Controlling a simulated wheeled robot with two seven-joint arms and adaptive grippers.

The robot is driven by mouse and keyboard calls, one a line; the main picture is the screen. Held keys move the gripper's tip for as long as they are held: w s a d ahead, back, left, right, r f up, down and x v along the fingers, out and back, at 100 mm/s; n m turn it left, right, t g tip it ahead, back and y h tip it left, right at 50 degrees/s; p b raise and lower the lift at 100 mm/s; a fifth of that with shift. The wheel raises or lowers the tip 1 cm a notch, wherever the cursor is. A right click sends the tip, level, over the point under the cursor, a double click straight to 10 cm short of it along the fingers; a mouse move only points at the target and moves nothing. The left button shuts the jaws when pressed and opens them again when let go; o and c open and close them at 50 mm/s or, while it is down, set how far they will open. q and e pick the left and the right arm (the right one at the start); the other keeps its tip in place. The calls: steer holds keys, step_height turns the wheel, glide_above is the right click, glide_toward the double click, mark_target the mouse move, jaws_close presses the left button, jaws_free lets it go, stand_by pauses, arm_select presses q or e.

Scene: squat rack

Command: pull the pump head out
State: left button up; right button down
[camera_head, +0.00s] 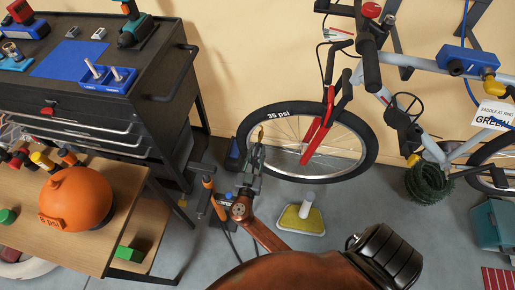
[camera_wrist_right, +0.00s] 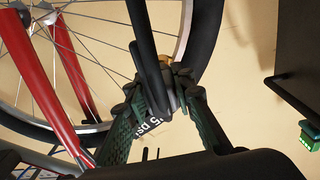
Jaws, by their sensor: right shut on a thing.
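My right gripper (camera_head: 255,158) is at the left side of the bicycle's front wheel (camera_head: 368,150), in front of the tyre. In the right wrist view, its two green-padded fingers (camera_wrist_right: 168,97) are shut on the dark pump head (camera_wrist_right: 171,94). A brass-coloured piece (camera_wrist_right: 164,61) shows just beyond the fingertips. A black hose or bar passes in front of the grip, so I cannot tell whether the head is still on the valve. A pump with an orange handle (camera_head: 207,183) stands left of the gripper. My left gripper is not in view.
A dark tool cabinet (camera_head: 150,108) and a wooden bench with an orange ball-like tank (camera_head: 78,200) stand at the left. A teal box (camera_head: 492,225) is at the far right.

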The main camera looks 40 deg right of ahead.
mark_target(255, 160)
steer(key=shift+b+v, duration=0.6)
steer(key=shift+v, duration=1.7)
